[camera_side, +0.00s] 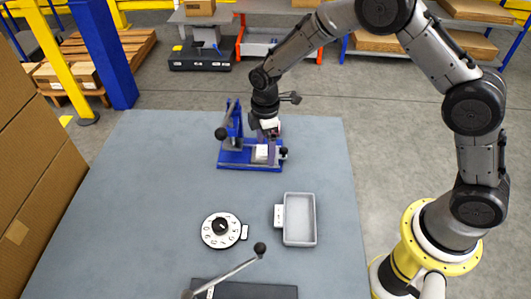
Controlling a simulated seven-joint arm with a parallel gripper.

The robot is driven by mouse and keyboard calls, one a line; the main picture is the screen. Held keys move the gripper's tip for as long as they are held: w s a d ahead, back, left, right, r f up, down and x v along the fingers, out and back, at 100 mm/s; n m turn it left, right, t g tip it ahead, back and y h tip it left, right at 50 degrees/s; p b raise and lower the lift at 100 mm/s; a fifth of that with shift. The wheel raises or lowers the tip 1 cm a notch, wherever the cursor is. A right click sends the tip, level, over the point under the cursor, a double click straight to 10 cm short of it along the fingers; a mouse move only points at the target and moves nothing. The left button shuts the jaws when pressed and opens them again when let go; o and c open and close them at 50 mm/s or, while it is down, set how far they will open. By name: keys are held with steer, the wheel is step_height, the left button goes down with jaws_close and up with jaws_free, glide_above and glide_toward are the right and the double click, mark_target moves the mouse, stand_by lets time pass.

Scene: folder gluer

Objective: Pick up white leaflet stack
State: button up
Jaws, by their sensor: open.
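The white leaflet stack (262,152) is a small white block lying on the blue fixture (235,158) at the back right of the grey table. My gripper (268,136) points down just above the stack, over the right part of the fixture. It is open. The fingertips are small and partly merge with the fixture, so I cannot tell whether they touch the stack or stand beside it.
The fixture's blue upright with a black knob (221,133) stands close left of my gripper. A grey tray (300,220), a round white dial (221,230) and a lever device (245,290) are nearer the front. The left of the table (130,210) is clear.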

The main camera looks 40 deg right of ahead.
jaws_close()
stand_by(0.5)
